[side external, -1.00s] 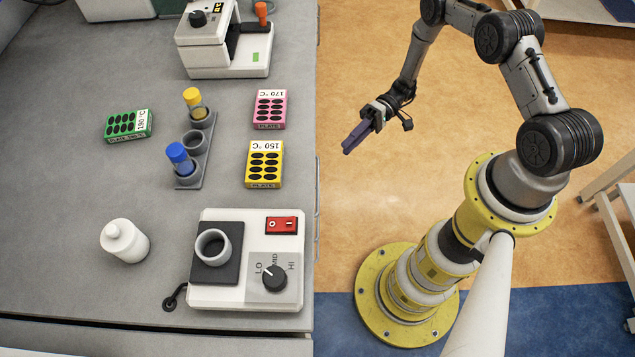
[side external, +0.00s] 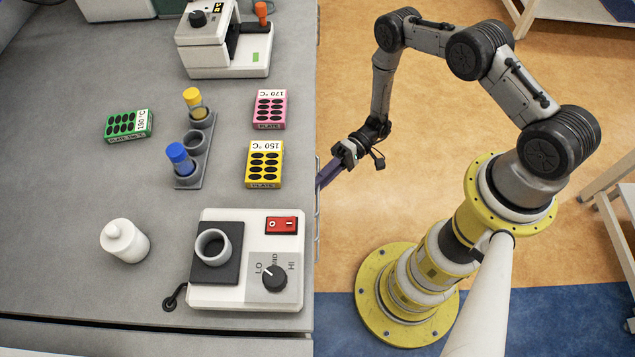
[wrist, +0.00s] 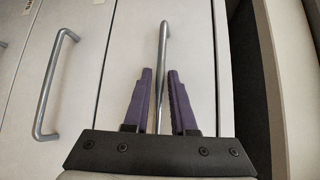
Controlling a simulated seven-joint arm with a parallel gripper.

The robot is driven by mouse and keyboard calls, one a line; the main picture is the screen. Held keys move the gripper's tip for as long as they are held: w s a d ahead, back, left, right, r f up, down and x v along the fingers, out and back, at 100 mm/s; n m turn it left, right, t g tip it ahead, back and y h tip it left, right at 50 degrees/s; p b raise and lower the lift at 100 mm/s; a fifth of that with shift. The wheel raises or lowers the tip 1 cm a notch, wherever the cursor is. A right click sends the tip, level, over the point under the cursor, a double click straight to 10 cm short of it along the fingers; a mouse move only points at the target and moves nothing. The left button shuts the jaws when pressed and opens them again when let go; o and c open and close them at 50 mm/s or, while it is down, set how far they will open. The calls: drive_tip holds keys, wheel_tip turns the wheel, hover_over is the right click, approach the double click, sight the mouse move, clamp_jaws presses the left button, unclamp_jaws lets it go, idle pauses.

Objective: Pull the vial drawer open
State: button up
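In the wrist view, a pale drawer front (wrist: 115,75) carries a long silver bar handle (wrist: 163,45). My gripper (wrist: 160,73) is open, with one purple finger on each side of this handle in the picture. Gaps show between the fingers and the bar, and I cannot tell how deep the bar sits between them. A second drawer front has its own silver handle (wrist: 49,85) to the left. Labels at the top edge are cut off, so I cannot read which drawer is the vial one. In the side view, my gripper (side external: 324,180) is at the bench's right edge; the drawer fronts are mostly hidden there.
The grey bench top (side external: 70,190) holds a hotplate unit (side external: 230,297), a vial rack (side external: 188,183), colored plates, a white bottle (side external: 125,242) and another device (side external: 200,60). Open floor (side external: 400,215) lies between the bench and my base.

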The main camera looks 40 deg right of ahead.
drive_tip(key=shift+a, duration=0.45)
clamp_jaws()
idle(1.2)
